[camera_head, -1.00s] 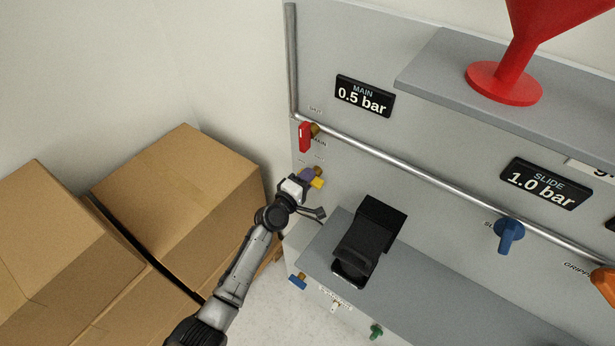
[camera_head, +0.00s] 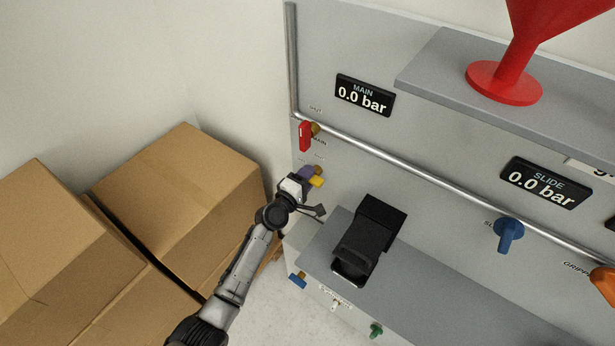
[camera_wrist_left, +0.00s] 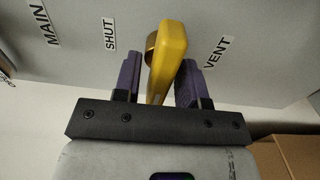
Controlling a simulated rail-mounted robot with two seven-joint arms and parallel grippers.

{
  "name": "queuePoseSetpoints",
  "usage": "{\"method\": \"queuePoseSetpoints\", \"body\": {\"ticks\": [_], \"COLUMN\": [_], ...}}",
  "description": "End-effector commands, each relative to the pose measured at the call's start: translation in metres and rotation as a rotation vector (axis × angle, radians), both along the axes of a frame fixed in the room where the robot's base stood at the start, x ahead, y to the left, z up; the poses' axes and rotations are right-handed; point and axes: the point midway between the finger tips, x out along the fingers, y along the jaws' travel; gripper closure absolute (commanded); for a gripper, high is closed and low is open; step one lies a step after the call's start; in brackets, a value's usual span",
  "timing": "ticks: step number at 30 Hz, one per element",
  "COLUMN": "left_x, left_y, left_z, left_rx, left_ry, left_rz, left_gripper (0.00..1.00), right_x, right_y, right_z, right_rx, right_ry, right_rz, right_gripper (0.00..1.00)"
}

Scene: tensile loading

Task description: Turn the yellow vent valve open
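The yellow vent valve (camera_head: 317,181) is on the left end of the grey panel, below the red valve. In the left wrist view its yellow handle (camera_wrist_left: 167,60) sticks out between the SHUT and VENT labels, with a brass stem partly hidden behind it. My left gripper (camera_head: 307,176) is at the valve. In the left wrist view its two purple fingers (camera_wrist_left: 157,80) stand apart on either side of the handle, with a narrow gap at the left finger. The right finger is very near the handle; contact cannot be told. My right gripper is not in view.
The red valve (camera_head: 305,136) and a pipe (camera_head: 400,163) are just above. The MAIN display (camera_head: 364,96) and SLIDE display (camera_head: 546,184) both read 0.0 bar. A black device (camera_head: 370,240) stands on the grey shelf to the right. Cardboard boxes (camera_head: 185,190) fill the left.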

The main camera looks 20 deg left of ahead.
Motion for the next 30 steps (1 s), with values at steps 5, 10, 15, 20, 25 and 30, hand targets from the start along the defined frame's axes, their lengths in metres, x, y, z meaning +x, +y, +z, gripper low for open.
{"method": "queuePoseSetpoints", "body": {"ticks": [5,10,15,20,25,30], "left_x": [0.0,-0.002,-0.019,-0.05,-0.083,-0.109], "left_y": [0.0,0.0,0.005,0.012,0.02,0.027], "left_z": [0.0,0.0,0.001,0.002,0.001,0.001], "left_rx": [0.002,0.002,0.002,0.003,0.003,0.003], "left_ry": [0.0,0.0,0.001,0.002,0.001,0.0], "left_rz": [0.0,0.0,0.0,-0.001,0.0,0.0], "left_gripper": [0.55,0.55,0.55,0.55,0.55,0.55], "right_x": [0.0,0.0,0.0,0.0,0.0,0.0], "right_y": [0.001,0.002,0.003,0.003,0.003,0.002], "right_z": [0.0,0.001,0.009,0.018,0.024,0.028], "right_rx": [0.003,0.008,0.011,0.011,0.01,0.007], "right_ry": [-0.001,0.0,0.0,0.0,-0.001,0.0], "right_rz": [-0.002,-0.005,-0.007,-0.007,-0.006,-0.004], "right_gripper": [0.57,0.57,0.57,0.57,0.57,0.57]}}
